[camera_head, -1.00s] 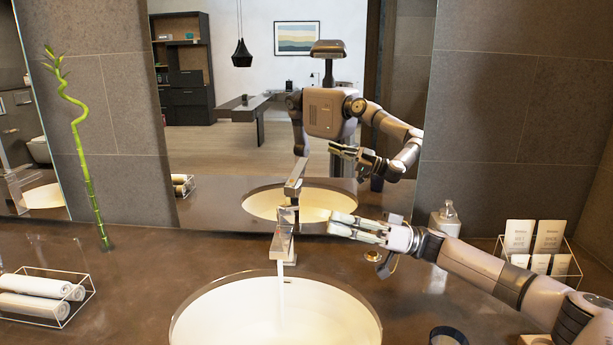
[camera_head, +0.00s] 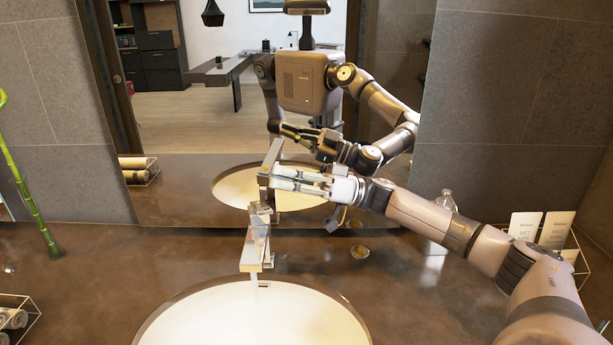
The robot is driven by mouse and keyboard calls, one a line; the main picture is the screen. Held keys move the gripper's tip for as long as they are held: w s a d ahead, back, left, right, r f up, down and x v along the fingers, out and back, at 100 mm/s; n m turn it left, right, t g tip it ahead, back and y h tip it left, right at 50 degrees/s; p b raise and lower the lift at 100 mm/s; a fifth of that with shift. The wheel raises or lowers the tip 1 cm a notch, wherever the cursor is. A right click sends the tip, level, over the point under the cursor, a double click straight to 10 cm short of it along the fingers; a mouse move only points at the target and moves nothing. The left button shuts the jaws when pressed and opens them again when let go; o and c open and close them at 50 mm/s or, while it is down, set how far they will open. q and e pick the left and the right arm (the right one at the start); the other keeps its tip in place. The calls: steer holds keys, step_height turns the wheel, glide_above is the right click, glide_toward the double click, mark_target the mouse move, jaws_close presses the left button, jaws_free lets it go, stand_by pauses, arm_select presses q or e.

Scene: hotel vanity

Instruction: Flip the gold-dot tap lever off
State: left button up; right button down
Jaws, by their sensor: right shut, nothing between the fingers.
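The square chrome tap (camera_head: 255,246) stands at the back of the sink, its spout toward me. A thin stream of water (camera_head: 262,302) falls from it into the basin. The lever (camera_head: 261,210) is at the top of the tap; I cannot make out a gold dot on it. My right gripper (camera_head: 274,178) reaches in from the right, shut and empty. Its fingertips are just above and behind the lever in the picture; I cannot tell whether they touch it. My left gripper is not in view.
The white sink (camera_head: 270,325) is sunk in the brown counter (camera_head: 110,290). A large mirror behind shows my reflection. A soap bottle (camera_head: 446,200) and a card holder (camera_head: 558,228) stand at right, rolled towels (camera_head: 14,318) at left.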

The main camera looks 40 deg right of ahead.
mark_target(260, 207)
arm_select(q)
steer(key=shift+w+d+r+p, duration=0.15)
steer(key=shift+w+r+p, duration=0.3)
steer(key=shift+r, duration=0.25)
arm_select(e)
steer(key=f, duration=0.1)
steer(key=a+f, duration=0.2)
steer(key=shift+s+a, duration=0.1)
steer(key=shift+s, duration=0.2)
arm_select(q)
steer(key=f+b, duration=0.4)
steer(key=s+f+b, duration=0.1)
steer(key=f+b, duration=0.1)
arm_select(e)
steer(key=f+n+g, duration=0.1)
steer(key=n, duration=0.1)
steer(key=s+f+n+g+y, duration=0.1)
steer(key=f+n, duration=0.1)
steer(key=s+f+n+g, duration=0.1)
steer(key=n, duration=0.2)
steer(key=shift+a+f+y, duration=0.25)
steer(key=shift+a+y, duration=0.05)
steer(key=shift+a, duration=0.05)
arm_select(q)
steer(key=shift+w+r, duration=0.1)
